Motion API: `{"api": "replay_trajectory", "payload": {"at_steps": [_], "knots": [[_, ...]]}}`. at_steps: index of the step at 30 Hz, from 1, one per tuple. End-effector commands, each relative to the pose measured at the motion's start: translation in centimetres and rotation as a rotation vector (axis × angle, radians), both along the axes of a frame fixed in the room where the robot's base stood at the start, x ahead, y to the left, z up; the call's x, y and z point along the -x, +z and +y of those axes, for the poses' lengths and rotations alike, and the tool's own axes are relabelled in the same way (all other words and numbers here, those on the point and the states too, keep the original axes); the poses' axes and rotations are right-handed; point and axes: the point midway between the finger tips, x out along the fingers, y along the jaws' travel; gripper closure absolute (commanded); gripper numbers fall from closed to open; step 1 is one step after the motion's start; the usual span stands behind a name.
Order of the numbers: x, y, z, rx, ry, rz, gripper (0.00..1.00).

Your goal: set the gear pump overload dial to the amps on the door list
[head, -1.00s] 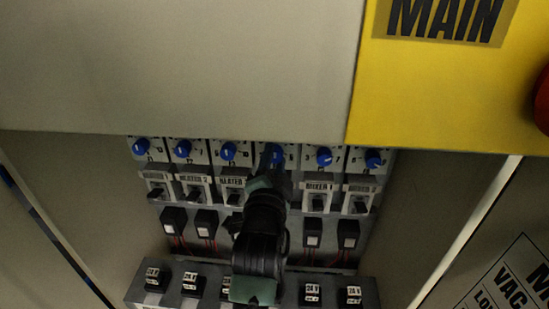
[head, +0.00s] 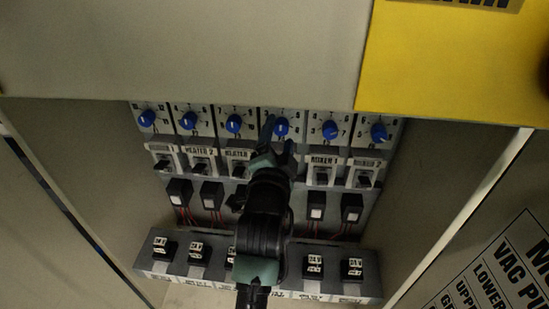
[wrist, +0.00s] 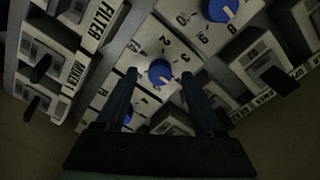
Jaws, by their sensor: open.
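A row of blue overload dials with numbered scales runs along the top of the panel in the head view. My gripper (head: 278,141) is open at the fourth dial from the left (head: 281,127). In the wrist view, my gripper (wrist: 163,103) has its two fingers spread, with a blue dial (wrist: 160,71) showing between and beyond them; I cannot tell whether they touch it. Another blue dial (wrist: 222,9) is at the top, and a label partly reading "GEAR" is at the right. The door list (head: 505,272) shows cut-off lines including "VAC PU" and "LOWER"; no amps are visible.
Labelled black switches (head: 322,174) sit below the dials, with small wired modules (head: 317,205) lower down. A ledge with black blocks (head: 312,267) is at the bottom. A grey cover (head: 180,50) and yellow plate (head: 460,60) overhang the top. Cabinet walls flank both sides.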

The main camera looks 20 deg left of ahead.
Motion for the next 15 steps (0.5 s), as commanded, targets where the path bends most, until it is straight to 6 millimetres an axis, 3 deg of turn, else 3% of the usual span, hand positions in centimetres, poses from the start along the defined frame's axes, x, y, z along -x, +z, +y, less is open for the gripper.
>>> {"api": "replay_trajectory", "payload": {"at_steps": [15], "knots": [[8.8,0.3,-2.4,0.003,0.0,0.001,0.3]]}}
